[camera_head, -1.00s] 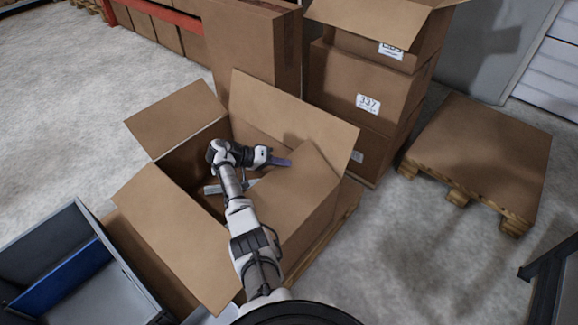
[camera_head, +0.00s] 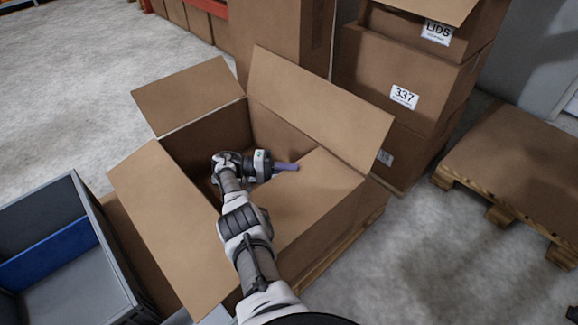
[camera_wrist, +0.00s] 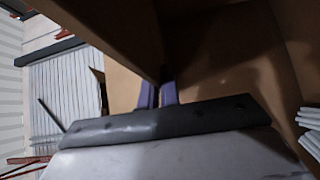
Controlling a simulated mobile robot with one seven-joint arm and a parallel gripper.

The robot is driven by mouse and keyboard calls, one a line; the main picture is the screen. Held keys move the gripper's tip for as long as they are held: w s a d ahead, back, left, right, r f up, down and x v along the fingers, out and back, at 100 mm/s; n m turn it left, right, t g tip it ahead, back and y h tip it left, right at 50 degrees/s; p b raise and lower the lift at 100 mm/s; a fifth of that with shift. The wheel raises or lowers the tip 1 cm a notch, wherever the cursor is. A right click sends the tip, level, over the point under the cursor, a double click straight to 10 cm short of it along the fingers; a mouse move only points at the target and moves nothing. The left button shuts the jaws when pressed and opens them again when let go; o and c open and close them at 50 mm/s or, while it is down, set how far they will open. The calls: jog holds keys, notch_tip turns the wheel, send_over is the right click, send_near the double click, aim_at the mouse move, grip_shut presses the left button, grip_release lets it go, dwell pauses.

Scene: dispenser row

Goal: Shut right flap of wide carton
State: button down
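The wide carton (camera_head: 320,240) stands open on a pallet. Its right flap (camera_head: 300,200) leans inward over the opening, tilted and not flat. The back flap (camera_head: 320,110), far left flap (camera_head: 188,95) and near left flap (camera_head: 165,230) are folded outward. My gripper (camera_head: 290,167) is at the carton's opening, with its purple fingers pointing right beside the right flap's upper edge. In the wrist view the fingers (camera_wrist: 158,94) are close together, with brown cardboard close around them. I see nothing clearly held; contact with the flap cannot be told.
A grey bin (camera_head: 75,250) with a blue divider stands at the left. Stacked cartons (camera_head: 400,95) and a tall carton (camera_head: 285,40) stand behind. A wooden pallet (camera_head: 515,165) lies at the right. Floor (camera_head: 440,260) is free at the right front.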

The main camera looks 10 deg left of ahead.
jog(key=shift+f, duration=0.3)
jog(key=shift+s, duration=0.1)
jog(key=c, duration=1.6)
grip_release()
jog(key=shift+r, duration=0.1)
notch_tip(320, 180, up, 20)
jog(key=p, duration=1.5)
